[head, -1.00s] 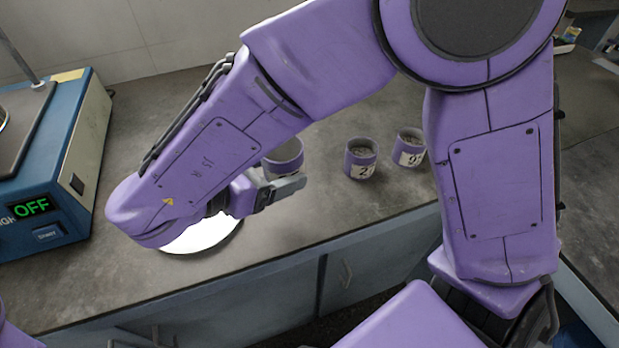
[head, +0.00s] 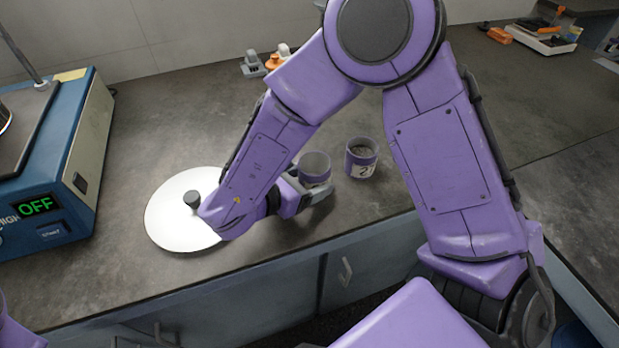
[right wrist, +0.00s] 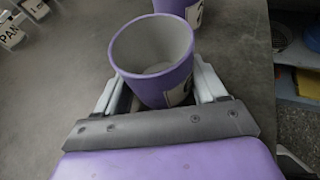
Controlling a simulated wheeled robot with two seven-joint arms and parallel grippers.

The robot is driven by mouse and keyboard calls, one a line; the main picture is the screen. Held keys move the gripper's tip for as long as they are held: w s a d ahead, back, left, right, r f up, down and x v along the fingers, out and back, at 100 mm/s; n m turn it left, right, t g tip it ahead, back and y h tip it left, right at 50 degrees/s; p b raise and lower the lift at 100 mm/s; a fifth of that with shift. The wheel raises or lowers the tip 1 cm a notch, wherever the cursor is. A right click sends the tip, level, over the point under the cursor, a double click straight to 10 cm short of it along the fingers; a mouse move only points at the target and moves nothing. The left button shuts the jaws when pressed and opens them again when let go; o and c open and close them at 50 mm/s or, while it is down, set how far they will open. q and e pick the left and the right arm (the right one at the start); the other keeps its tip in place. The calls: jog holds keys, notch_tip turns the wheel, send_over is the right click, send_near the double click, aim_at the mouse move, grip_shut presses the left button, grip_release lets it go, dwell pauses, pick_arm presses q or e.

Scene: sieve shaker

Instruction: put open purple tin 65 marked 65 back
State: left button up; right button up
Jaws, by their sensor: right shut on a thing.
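An open purple tin (head: 314,165) with a grey inside is between the fingers of my right gripper (head: 318,195). In the right wrist view the same tin (right wrist: 152,60) stands upright between both fingers of my gripper (right wrist: 165,95), which is shut on it. Its white label is mostly hidden, so I cannot read its number. I cannot tell whether its base touches the counter. A second purple tin (head: 361,158), its label starting with 2, stands just to the right. My left gripper is out of view.
A white round lid with a black knob (head: 170,215) lies on the grey counter (head: 130,170) left of my gripper. A blue machine (head: 75,190) showing OFF stands at the left. Small weights (head: 275,60) stand at the back. My right arm hides part of the counter.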

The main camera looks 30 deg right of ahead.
jog(key=o, duration=1.1)
jog(key=shift+f, duration=0.1)
jog(key=shift+r+p, duration=0.4)
jog(key=b+v, duration=0.1)
jog(key=v, duration=1)
jog(key=shift+f+b, duration=0.25)
jog(key=shift+b, duration=0.1)
jog(key=shift+s+a+r, duration=0.1)
jog(key=shift+a+r, duration=0.1)
jog(key=shift+a, duration=0.3)
